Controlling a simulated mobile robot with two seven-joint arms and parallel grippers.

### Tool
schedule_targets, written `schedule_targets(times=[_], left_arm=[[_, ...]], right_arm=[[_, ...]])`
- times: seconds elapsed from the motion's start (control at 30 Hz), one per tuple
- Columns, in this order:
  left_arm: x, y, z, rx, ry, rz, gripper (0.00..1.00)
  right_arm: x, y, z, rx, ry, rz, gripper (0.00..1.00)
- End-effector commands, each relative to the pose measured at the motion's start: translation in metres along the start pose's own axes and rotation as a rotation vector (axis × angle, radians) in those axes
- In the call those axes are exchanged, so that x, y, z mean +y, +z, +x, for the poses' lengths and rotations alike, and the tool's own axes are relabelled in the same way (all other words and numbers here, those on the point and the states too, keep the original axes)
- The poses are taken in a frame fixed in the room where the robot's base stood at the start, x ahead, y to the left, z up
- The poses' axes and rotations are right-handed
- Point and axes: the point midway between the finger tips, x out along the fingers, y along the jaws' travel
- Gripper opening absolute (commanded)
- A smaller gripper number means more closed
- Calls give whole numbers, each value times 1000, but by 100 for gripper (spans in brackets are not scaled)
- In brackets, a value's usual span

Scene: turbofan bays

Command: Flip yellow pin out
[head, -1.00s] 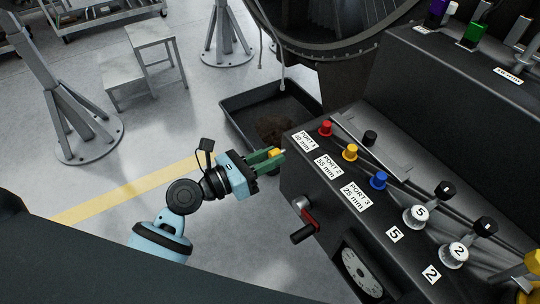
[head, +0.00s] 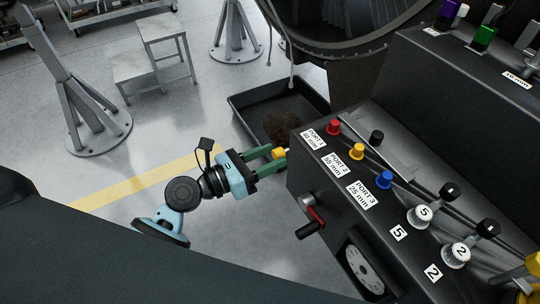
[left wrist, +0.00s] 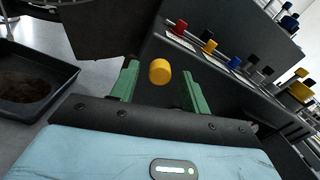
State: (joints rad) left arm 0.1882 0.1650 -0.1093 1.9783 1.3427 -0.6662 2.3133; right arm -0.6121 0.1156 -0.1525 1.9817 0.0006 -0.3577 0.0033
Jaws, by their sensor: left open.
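My left gripper (head: 279,154) is open beside the left face of the black panel box (head: 300,185). Its two green fingers stand on either side of a small yellow pin (head: 279,153), with a gap to each finger. In the left wrist view the yellow pin (left wrist: 160,71) shows as a rounded knob between the spread fingers of my left gripper (left wrist: 160,68). What the pin is fixed to is hidden. A separate yellow knob (head: 357,151) sits on top of the box at Port 2. My right gripper is not in view.
A red knob (head: 333,126) and a blue knob (head: 384,180) stand on the box top. A black drip tray (head: 240,112) lies on the floor behind.

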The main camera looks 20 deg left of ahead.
Motion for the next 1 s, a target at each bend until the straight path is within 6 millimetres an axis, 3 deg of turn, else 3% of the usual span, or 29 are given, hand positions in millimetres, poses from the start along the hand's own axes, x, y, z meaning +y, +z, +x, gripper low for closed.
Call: schedule_targets(times=[0.43, 1.0], left_arm=[[1, -3, -64, 5, 2, -1, 46], [0, -1, -72, 2, 1, 0, 46]], right_arm=[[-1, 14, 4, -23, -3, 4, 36], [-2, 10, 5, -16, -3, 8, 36]])
